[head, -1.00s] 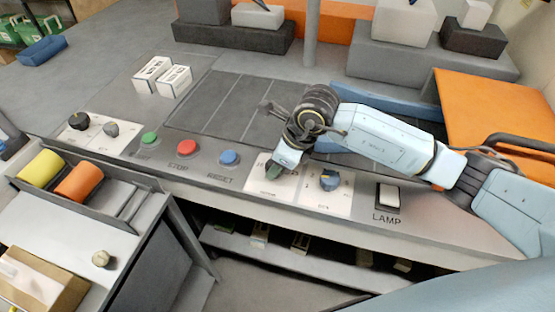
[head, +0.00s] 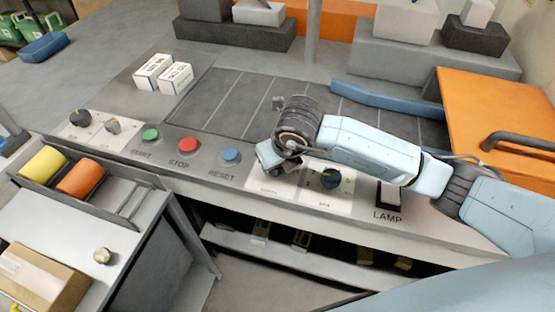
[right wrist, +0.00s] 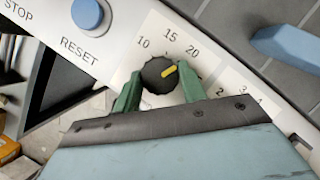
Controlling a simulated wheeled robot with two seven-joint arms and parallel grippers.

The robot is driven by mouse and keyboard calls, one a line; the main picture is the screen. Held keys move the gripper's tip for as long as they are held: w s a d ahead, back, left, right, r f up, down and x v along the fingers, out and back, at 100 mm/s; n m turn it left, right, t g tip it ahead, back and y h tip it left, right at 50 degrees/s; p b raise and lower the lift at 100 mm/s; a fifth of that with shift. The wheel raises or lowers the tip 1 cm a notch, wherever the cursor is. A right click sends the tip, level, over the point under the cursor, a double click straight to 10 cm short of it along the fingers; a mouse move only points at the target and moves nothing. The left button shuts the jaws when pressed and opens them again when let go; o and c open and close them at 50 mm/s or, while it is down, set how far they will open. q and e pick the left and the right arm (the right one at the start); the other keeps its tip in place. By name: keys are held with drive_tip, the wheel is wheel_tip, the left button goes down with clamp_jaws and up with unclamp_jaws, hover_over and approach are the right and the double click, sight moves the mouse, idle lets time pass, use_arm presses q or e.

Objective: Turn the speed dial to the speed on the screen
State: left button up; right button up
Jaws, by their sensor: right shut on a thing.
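My right gripper (head: 272,160) is over the left dial of a white panel on the console. In the right wrist view, its two green fingers (right wrist: 160,70) are closed on opposite sides of a black dial (right wrist: 152,80). No screen is visible. My left gripper is not in view.
A second dial (head: 331,178) sits just right of the gripped one. The blue RESET (head: 230,156), red STOP (head: 188,145) and green START (head: 150,135) buttons are to the left. The LAMP switch (head: 390,192) is at right. Two white boxes (head: 163,73) stand behind.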

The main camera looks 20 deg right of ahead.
idle(0.4)
drive_tip(key=o, duration=1)
drive_tip(key=shift+c, duration=0.2)
drive_tip(key=shift+r, duration=0.1)
drive_tip(key=p+v, duration=0.1)
drive_tip(key=v, duration=1.2)
drive_tip(key=shift+s+r, duration=0.1)
